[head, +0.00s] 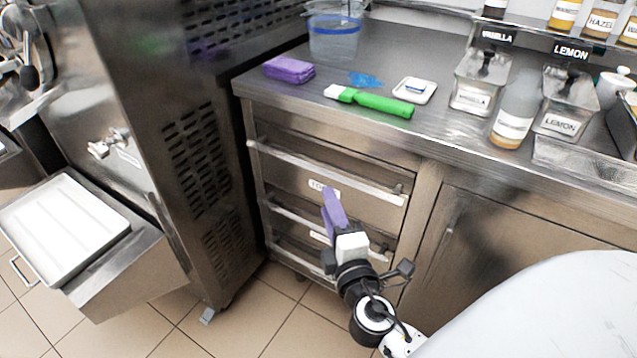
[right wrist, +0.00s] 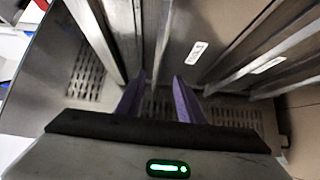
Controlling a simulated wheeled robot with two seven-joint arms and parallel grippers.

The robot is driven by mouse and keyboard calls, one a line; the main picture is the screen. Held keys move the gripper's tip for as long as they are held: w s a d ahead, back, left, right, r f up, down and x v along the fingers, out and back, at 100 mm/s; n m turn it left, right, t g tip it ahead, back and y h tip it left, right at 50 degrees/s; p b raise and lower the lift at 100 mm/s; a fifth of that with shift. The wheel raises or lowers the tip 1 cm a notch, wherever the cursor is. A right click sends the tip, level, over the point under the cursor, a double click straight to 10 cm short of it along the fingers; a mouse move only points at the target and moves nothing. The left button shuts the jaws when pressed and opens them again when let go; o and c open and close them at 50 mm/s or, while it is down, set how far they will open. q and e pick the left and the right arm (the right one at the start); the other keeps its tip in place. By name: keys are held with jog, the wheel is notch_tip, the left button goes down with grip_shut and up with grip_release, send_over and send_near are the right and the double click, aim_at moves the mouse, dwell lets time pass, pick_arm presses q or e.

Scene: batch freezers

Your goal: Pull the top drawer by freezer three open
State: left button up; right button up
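The top drawer (head: 290,170) is the uppermost of three metal drawer fronts under the counter, beside a tall steel machine. It looks shut, flush with the cabinet. Its long bar handle (head: 280,157) runs across the upper front, and a white label, partly hidden, sits below. My right gripper (head: 331,194), with purple fingers, is in front of the drawers; its tips appear just below the top handle in the head view. In the right wrist view the two fingers (right wrist: 159,78) stand apart with nothing visibly held between them. My left gripper is out of view.
The steel machine (head: 190,150) with vents stands left of the drawers. A white tray (head: 62,228) juts out at far left. The counter holds a purple cloth (head: 289,69), a green-handled tool (head: 375,102) and labelled containers. A cupboard door (head: 490,250) is to the right.

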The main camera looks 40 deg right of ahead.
aim_at(317, 172)
jog(key=x, duration=0.5)
jog(key=p+x, duration=0.1)
jog(key=x, duration=0.4)
jog(key=shift+w+d+r, duration=0.15)
jog(key=shift+d+r, duration=0.05)
grip_shut()
